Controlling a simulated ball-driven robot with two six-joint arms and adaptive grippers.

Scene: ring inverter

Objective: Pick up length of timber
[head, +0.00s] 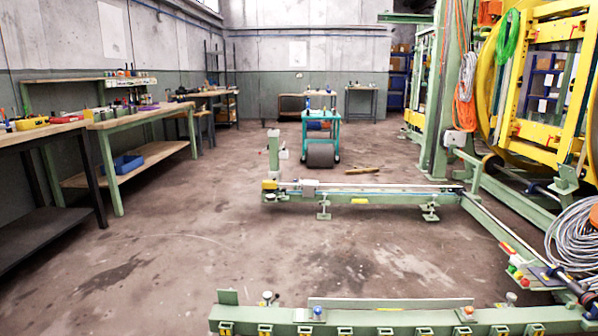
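A small yellowish-brown elongated piece, which looks like the length of timber (362,170), lies on the floor in the head view, right of centre. It is far off, between the teal trolley and the green rail frame, so its exact shape is hard to tell. Neither of my grippers shows in the head view.
A green rail frame (370,190) crosses the floor in front of the piece. Another green beam (400,318) spans the near right. A teal trolley (320,135) stands behind. Workbenches (140,120) line the left wall. A yellow ring machine (545,80) stands right. The centre-left floor is clear.

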